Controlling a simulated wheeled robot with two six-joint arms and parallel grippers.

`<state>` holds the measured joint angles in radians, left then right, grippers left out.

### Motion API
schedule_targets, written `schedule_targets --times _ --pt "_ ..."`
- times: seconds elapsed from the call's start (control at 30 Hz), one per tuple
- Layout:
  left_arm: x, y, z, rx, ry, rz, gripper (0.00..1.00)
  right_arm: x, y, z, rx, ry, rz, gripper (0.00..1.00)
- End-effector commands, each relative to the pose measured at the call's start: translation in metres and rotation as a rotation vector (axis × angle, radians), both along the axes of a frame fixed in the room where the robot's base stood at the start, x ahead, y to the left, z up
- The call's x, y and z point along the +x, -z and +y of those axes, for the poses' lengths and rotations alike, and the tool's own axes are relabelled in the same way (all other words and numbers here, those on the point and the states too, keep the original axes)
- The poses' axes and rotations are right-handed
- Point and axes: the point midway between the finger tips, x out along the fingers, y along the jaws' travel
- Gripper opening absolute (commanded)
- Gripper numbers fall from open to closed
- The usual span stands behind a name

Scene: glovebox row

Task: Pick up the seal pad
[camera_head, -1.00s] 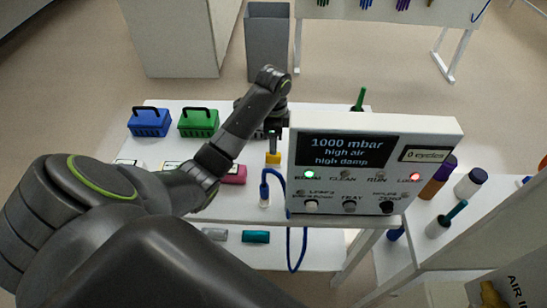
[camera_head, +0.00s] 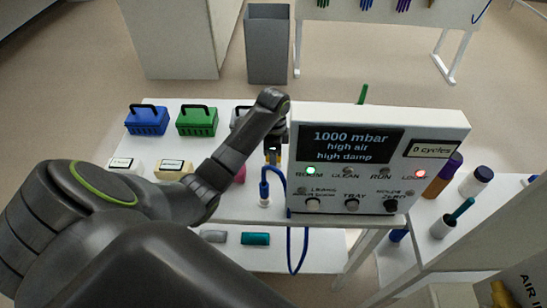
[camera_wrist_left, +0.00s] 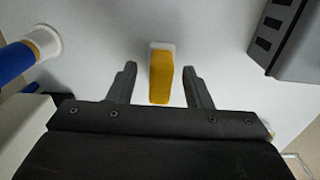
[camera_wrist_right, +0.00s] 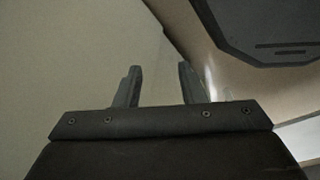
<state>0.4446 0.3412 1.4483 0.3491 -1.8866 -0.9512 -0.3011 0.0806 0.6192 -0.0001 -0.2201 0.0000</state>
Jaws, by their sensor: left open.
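A yellow block with a pale end (camera_wrist_left: 161,80), which I take to be the seal pad, stands out between the fingers of my left gripper (camera_wrist_left: 160,70) in the left wrist view. The left gripper is open, with one finger on each side and a visible gap to the block on both sides. In the head view the left gripper (camera_head: 272,150) hides most of the block. My right gripper (camera_wrist_right: 159,70) is open and empty in the right wrist view, away from the table items.
The control box (camera_head: 375,160) stands just right of the left gripper. A blue hose (camera_head: 266,185) rises close beside it. Blue (camera_head: 148,121) and green (camera_head: 198,122) handled baskets stand at the back left. A teal roll (camera_head: 255,239) lies on the lower shelf.

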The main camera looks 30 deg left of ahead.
Motion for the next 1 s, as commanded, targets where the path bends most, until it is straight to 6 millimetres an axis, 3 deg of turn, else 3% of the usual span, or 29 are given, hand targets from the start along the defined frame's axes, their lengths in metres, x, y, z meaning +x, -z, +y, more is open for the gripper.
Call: schedule_targets --times 0.03,0.37,0.67,0.83,0.93,1.0 --pt "0.000 0.000 0.000 0.000 0.000 0.000 0.42 0.000 0.000 0.000 0.000 0.000 0.000 0.36" --pt "0.000 0.000 0.000 0.000 0.000 0.000 0.00 0.001 0.000 0.000 0.000 0.000 -0.001 0.36" --pt "0.001 -0.005 0.000 0.000 0.000 -0.002 0.00 0.001 0.001 0.000 0.000 0.000 -0.002 0.36" --pt "0.001 -0.032 0.000 0.002 0.001 -0.007 0.00 0.001 0.002 0.000 0.001 0.000 -0.002 0.36" --pt "0.001 -0.061 0.001 0.001 0.000 -0.006 0.00 0.002 -0.010 0.001 0.001 0.000 -0.003 0.36" --pt "0.000 -0.070 0.000 0.000 -0.002 0.000 0.00 0.002 -0.023 0.001 0.002 0.000 -0.003 0.36"
